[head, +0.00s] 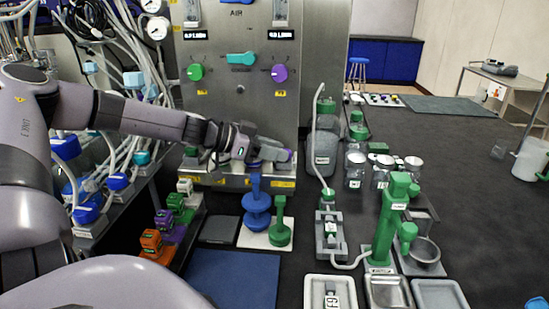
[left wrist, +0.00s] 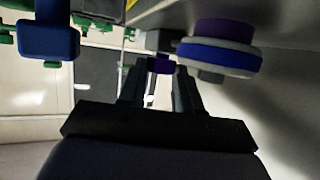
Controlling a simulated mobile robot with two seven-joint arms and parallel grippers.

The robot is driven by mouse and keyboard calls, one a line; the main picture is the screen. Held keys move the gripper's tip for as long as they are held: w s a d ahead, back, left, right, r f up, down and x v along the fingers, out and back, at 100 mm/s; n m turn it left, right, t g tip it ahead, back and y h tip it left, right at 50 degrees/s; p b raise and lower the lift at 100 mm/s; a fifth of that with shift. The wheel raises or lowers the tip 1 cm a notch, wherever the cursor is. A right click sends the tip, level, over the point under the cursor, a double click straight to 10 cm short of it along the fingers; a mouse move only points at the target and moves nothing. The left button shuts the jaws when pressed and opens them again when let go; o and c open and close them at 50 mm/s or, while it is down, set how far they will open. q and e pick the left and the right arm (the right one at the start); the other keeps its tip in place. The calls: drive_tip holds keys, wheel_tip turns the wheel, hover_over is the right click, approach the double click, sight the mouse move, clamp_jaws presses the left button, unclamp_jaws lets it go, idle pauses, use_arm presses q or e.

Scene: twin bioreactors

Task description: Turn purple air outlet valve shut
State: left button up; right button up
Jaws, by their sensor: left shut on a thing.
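My left gripper (head: 282,154) reaches in from the left to the lower front of the steel panel (head: 240,110). A small purple piece (head: 291,155), which looks like the purple air outlet valve, shows at its fingertips. In the left wrist view the gripper (left wrist: 158,88) is shut on the purple valve handle (left wrist: 158,65), which sits between the fingertips. Its exact turn angle is hard to tell. A purple and blue disc (left wrist: 222,56) is just right of the fingers. My right gripper is not in view.
A blue handle (left wrist: 48,40) is at the left in the wrist view. A purple knob (head: 280,73) and a green knob (head: 195,72) are higher on the panel. Blue (head: 256,205) and green (head: 280,230) stacked pieces stand below the gripper. Tubing crowds the left.

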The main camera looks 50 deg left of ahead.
use_arm(q)
drive_tip(key=shift+a+f+m+g+h+b, duration=0.1)
drive_tip(key=shift+f+m+g+h+b, duration=0.05)
drive_tip(key=shift+m+g+h+b, duration=0.35)
idle(0.3)
drive_tip(key=o, duration=1)
drive_tip(key=shift+o, duration=0.2)
drive_tip(key=shift+s+a+r+p, duration=0.35)
drive_tip(key=shift+s+a+r, duration=0.1)
drive_tip(key=shift+r, duration=0.1)
drive_tip(key=shift+p+v, duration=0.6)
drive_tip(key=shift+v, duration=0.85)
drive_tip(key=shift+f+v, duration=0.25)
drive_tip(key=shift+v, duration=1.1)
